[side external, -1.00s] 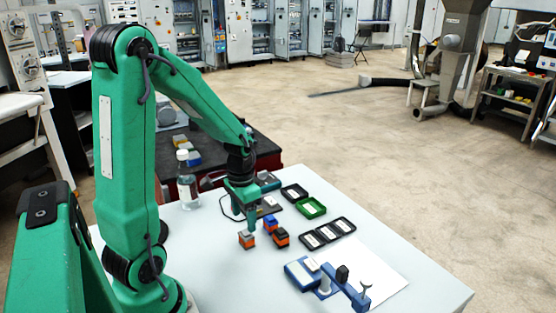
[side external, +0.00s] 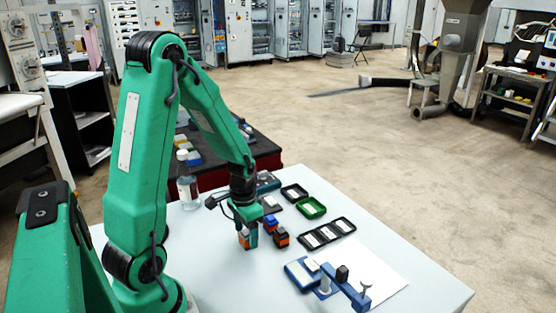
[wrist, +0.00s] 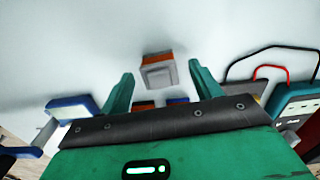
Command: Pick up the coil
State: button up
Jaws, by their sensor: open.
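Several small orange-based blocks stand on the pale table; which one is the coil I cannot tell for certain. The grey-topped orange block (side external: 244,238) stands nearest my arm. A blue-topped block (side external: 270,222) and a dark-topped block (side external: 281,238) stand just right of it. My gripper (side external: 247,240) is open and low, its fingers at the grey-topped block and partly hiding it. In the wrist view that block (wrist: 158,70) shows upright between the two spread fingertips, with visible gaps on both sides. The other blocks are mostly hidden behind the gripper body there.
A green tray (side external: 323,208) and a black three-compartment tray (side external: 349,226) lie to the right.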

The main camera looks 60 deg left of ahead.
jog(key=shift+f, duration=0.35)
jog(key=shift+c, duration=0.2)
jog(key=c, duration=1.1)
